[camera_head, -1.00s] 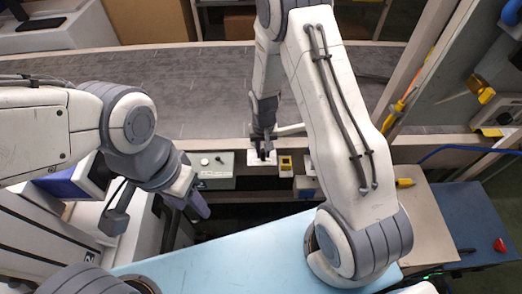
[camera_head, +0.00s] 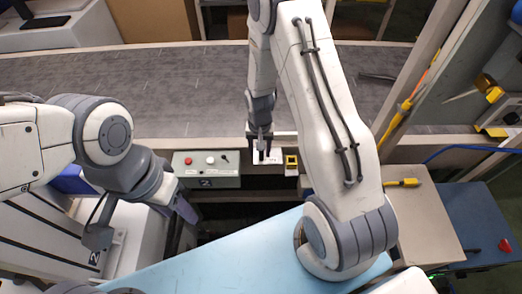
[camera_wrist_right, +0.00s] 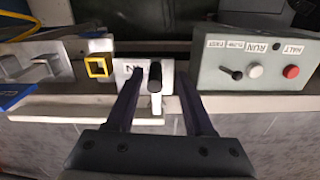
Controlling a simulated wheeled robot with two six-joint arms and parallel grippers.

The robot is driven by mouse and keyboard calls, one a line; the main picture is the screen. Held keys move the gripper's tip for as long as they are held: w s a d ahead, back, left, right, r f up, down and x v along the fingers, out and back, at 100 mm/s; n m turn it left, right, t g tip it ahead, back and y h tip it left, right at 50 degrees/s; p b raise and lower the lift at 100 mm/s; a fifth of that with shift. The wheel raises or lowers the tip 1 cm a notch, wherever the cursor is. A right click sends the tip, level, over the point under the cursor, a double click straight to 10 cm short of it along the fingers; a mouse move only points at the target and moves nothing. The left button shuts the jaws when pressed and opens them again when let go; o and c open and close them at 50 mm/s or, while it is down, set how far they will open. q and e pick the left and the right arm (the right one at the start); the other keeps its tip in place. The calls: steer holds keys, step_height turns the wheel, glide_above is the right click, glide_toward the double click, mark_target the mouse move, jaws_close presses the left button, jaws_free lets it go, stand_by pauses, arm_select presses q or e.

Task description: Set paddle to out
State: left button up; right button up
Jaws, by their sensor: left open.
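The paddle switch is a white plate (camera_wrist_right: 128,73) with a black-tipped lever (camera_wrist_right: 155,78) in the right wrist view. An upside-down label that looks like "IN" is left of the lever; no "OUT" label is readable. My right gripper (camera_wrist_right: 159,72) is open, its two dark fingers on either side of the lever with gaps showing. In the head view my right gripper (camera_head: 262,152) hangs over the white plate (camera_head: 274,160), hiding most of it. My left gripper (camera_head: 184,208) is open and empty, left of the plate and below the control box.
A grey control box (camera_head: 225,180) with a red button, a white button and a black knob is left of the plate. It also shows in the right wrist view (camera_wrist_right: 210,75). A yellow-framed switch (camera_head: 291,162) sits close right of the plate. The conveyor belt (camera_head: 180,85) lies behind, empty.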

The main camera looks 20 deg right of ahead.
steer(key=shift+s+d, duration=0.1)
steer(key=shift+d, duration=0.05)
step_height(320, 180, up, 10)
steer(key=shift+r+b, duration=0.25)
steer(key=shift+b, duration=0.45)
steer(key=s+a+r+n, duration=0.6)
steer(key=s+a+r, duration=0.3)
steer(key=a, duration=0.3)
steer(key=s+a+r+n, duration=0.1)
steer(key=s+r+n, duration=0.1)
steer(key=s, duration=0.4)
steer(key=s+a+r+n+y, duration=0.1)
steer(key=s+a+r+n, duration=0.1)
steer(key=s+n, duration=0.2)
steer(key=s, duration=0.3)
steer(key=shift+s+a+n, duration=0.2)
steer(key=shift+a+n, duration=0.1)
